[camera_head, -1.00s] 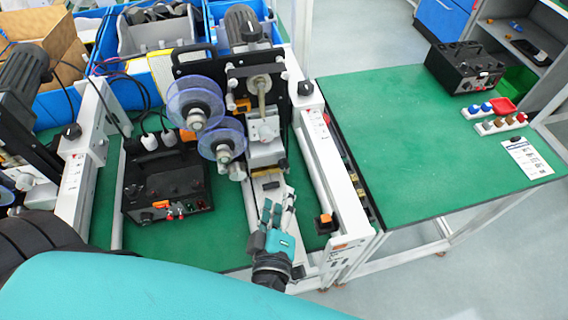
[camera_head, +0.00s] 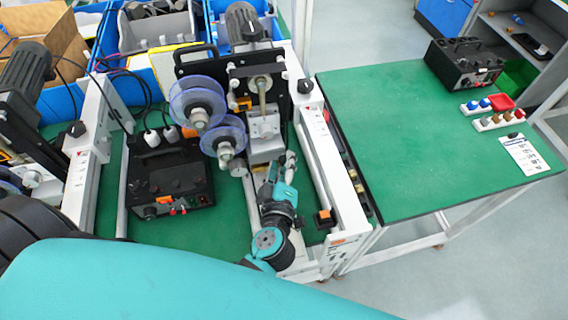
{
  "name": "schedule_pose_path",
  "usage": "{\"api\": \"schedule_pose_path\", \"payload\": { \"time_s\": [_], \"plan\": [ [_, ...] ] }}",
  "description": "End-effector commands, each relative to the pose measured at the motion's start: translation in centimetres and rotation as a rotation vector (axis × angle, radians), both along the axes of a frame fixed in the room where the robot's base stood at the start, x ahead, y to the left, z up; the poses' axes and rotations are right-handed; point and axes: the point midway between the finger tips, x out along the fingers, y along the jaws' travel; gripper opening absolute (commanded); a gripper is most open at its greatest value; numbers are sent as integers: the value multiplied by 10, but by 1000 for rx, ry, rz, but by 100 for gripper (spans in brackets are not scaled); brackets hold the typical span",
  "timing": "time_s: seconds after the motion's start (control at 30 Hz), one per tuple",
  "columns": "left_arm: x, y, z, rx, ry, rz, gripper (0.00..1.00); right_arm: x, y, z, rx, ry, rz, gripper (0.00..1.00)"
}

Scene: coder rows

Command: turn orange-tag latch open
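A coder unit (camera_head: 264,128) with two clear blue reels (camera_head: 197,101) stands between white rails on the green bench. Orange marks show by its upper block (camera_head: 243,103) and on a small black part (camera_head: 325,216) at the front right. I cannot tell which mark belongs to the task's latch.
A black control box (camera_head: 168,180) with cables stands left of the coder. A white rail (camera_head: 335,170) with a black knob (camera_head: 305,86) borders it on the right. The green table (camera_head: 410,140) on the right is mostly clear, with a black box (camera_head: 463,64) at the back.

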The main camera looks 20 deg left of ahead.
Motion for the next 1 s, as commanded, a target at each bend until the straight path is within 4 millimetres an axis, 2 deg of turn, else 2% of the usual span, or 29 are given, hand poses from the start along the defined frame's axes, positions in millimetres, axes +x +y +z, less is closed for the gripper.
{"api": "schedule_pose_path", "payload": {
  "time_s": [0.03,0.27,0.67,1.0],
  "plan": [
    [0,0,0,0,0,0,29,0,-1,0,-2,0,1,40],
    [0,0,0,0,0,0,0,2,-5,0,-6,-3,3,40],
    [-1,0,-2,-52,-35,0,0,5,-5,-5,-6,-8,2,40],
    [-1,0,-6,-245,-167,-1,0,5,-5,-26,-5,-9,1,40]
  ]
}}
